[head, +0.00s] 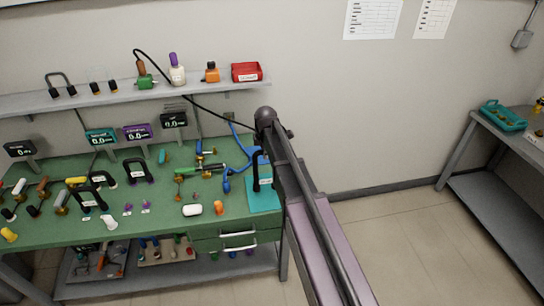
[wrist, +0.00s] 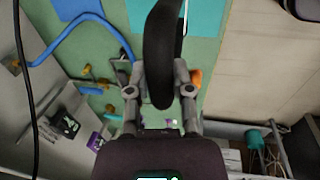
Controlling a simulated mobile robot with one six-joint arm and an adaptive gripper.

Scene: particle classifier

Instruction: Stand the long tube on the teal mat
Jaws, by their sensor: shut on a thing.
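The teal mat (head: 263,204) lies at the right end of the green bench; a teal patch (wrist: 200,12) shows at the top of the wrist view. My gripper (wrist: 160,72) is shut on a thick, dark, curved piece (wrist: 165,40) between its fingers. I cannot tell whether this is part of the long tube; its far end is out of view. In the head view, a dark upright shape (head: 256,170) with a pale blue part beside it rises over the mat. Contact with the mat is unclear, and my gripper cannot be made out clearly there.
A blue curved piece (head: 226,180) lies left of the mat, and it also shows in the wrist view (wrist: 75,30). A white rounded piece (head: 192,210) and an orange one (head: 219,207) are nearby. The shelf (head: 200,82) holds bottles and a red box (head: 247,72).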

